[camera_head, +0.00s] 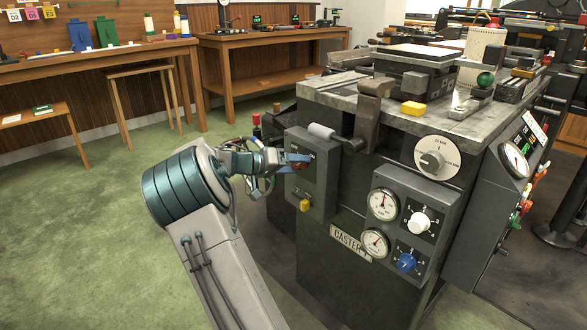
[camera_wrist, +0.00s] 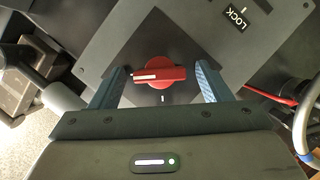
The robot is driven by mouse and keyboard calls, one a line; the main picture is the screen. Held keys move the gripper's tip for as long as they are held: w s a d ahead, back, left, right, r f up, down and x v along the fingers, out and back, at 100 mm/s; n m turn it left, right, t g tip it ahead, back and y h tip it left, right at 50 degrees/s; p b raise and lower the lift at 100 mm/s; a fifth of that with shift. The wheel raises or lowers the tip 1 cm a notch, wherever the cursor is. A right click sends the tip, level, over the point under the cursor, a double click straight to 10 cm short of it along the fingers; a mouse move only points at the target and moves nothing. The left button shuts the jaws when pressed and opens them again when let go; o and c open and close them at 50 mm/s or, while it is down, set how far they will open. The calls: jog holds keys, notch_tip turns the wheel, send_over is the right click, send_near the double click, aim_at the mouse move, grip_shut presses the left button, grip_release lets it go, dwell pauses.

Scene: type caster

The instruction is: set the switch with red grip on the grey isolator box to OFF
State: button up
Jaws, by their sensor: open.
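The grey isolator box (camera_head: 318,178) is on the left side of the caster machine. In the wrist view its grey face (camera_wrist: 195,35) looks rotated, with a dark diamond-shaped plate around the switch. The red switch grip (camera_wrist: 160,74) lies nearly level in that view, with a white bar on its left half and a white tick on the plate below it. My gripper (camera_wrist: 163,80) is open, with one blue finger to the left and one to the right of the red grip, apart from it. In the head view my gripper (camera_head: 300,160) is at the box face and largely hides the switch.
A LOCK label (camera_wrist: 237,18) is on the box face. A yellow knob (camera_head: 305,205) sits low on the box, and a grey handle (camera_head: 322,131) is above it. Gauges (camera_head: 383,204) and a white dial (camera_head: 437,158) are to the right. Cables (camera_wrist: 304,125) run close to the gripper's right.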

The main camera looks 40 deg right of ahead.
jog(key=c, duration=1)
jog(key=shift+n+p, duration=0.3)
jog(key=shift+p, duration=0.15)
jog(key=n+g+h+p, duration=0.1)
jog(key=n+p, duration=0.2)
jog(key=n+g+h+p, duration=0.1)
jog(key=n+p, duration=0.2)
jog(key=p, duration=0.1)
jog(key=shift+f+n+g+h+p, duration=0.1)
jog(key=shift+n+g+h+p, duration=0.2)
jog(key=shift+h, duration=0.1)
jog(key=n+p, duration=0.1)
jog(key=n, duration=0.1)
jog(key=n+h+p, duration=0.1)
jog(key=n+p, duration=0.1)
jog(key=shift+f+n+h, duration=0.1)
jog(key=shift+n+h, duration=0.2)
jog(key=shift+f+n+t+h+p, duration=0.15)
jog(key=shift+n+t+h+p, duration=0.25)
jog(key=shift+n+p, duration=0.7)
jog(key=shift+f+n+t+h+p, duration=0.15)
jog(key=shift+n+h+p, duration=0.45)
jog(key=shift+n, duration=0.9)
